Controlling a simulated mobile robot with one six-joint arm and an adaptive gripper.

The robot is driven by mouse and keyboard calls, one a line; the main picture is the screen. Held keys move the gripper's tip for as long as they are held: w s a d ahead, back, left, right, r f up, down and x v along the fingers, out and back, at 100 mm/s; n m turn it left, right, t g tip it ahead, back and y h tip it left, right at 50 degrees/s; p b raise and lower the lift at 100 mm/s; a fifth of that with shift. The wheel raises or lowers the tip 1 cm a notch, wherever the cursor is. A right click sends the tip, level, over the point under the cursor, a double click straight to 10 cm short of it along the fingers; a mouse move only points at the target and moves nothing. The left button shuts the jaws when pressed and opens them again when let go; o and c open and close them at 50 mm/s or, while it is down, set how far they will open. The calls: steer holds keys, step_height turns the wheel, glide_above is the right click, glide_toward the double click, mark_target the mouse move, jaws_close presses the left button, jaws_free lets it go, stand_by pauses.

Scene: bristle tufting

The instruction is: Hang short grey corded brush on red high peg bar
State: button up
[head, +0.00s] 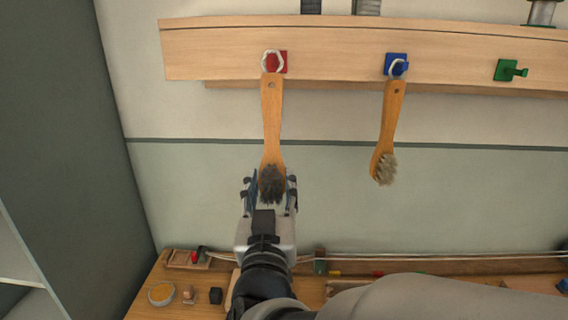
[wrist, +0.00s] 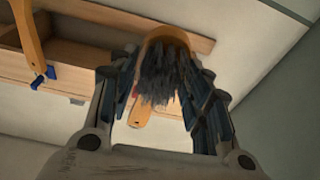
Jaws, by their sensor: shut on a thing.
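The grey corded brush (head: 272,125) has a wooden handle and dark grey bristles. In the head view it is upright, handle up, with its white cord loop at the red peg (head: 283,60) on the high bar (head: 220,45). The loop appears to be around the peg. My gripper (head: 271,185) is shut on the brush's head from below.
A second brush (head: 390,125) with pale bristles hangs from the blue peg (head: 397,65) to the right. The green peg (head: 508,70) is bare. A wooden bench (head: 140,298) below holds a round tin (head: 161,293) and small items. A dark wall panel (head: 60,120) stands at left.

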steer(key=shift+w+d+f+b, duration=0.1)
steer(key=shift+w+f+b, duration=0.1)
steer(key=shift+w, duration=0.85)
steer(key=shift+w+a+f+b, duration=0.1)
steer(key=shift+w+f, duration=0.05)
steer(key=shift+w, duration=0.85)
steer(key=shift+w+d+f+b, duration=0.1)
steer(key=shift+w+f+b, duration=0.1)
steer(key=shift+w, duration=0.85)
steer(key=o, duration=1.2)
steer(key=shift+c, duration=0.2)
steer(key=shift+s, duration=0.15)
steer(key=shift+s+f+b, duration=0.2)
steer(key=shift+s+b, duration=0.1)
steer(key=shift+s, duration=0.8)
steer(key=shift+s+f+b, duration=0.25)
steer(key=shift+s+b, duration=0.1)
steer(key=shift+s, duration=0.75)
steer(key=shift+s+f+b, duration=0.2)
steer(key=shift+s+b, duration=0.1)
steer(key=shift+s, duration=0.8)
